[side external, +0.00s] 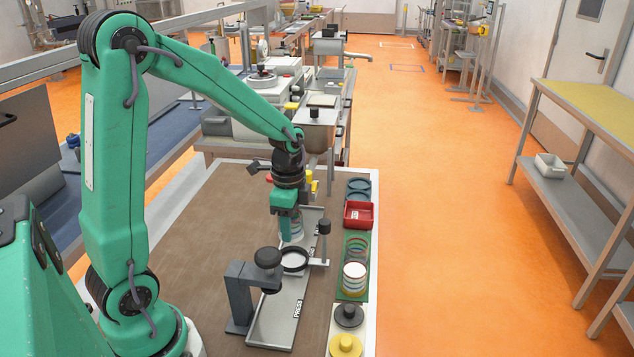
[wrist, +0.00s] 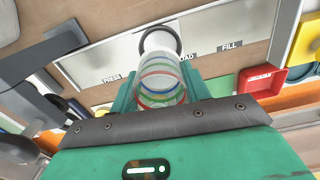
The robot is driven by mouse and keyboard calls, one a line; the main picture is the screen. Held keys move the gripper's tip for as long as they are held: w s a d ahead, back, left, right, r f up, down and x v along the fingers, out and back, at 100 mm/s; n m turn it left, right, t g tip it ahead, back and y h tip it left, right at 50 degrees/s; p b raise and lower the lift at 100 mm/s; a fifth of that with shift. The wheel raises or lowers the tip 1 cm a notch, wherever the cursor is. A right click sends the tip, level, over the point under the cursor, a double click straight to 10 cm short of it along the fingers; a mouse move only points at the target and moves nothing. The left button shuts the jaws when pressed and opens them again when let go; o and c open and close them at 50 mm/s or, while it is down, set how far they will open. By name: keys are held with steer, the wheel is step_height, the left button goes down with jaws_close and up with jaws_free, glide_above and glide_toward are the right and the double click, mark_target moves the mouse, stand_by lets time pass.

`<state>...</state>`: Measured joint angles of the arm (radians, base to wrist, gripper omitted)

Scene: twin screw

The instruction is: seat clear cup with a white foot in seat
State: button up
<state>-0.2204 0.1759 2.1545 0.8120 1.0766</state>
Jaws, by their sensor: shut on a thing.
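A clear cup (side external: 291,228) with thin coloured bands is held in my gripper (side external: 285,208). In the wrist view the cup (wrist: 161,78) stands between the green jaws (wrist: 160,92), which are shut on it. The seat, a dark ring (side external: 294,260) with a white inside, lies on the metal plate in front of the cup. In the wrist view the ring (wrist: 160,39) shows just beyond the cup's far end, overlapping it in the picture. I cannot tell the gap between them. The cup's white foot is not clearly distinguishable.
A dark press stand (side external: 240,297) with a round knob is near the ring, and a black-topped post (side external: 323,228) is at its right. A green tray (side external: 347,292) holds more clear cups. A black lid (side external: 348,315), yellow lid (side external: 345,345) and red bin (side external: 358,214) line the right edge.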

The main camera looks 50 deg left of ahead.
steer(key=shift+f, duration=0.35)
steer(key=shift+f, duration=0.2)
steer(key=shift+f, duration=2.15)
steer(key=shift+f, duration=1.15)
stand_by(0.4)
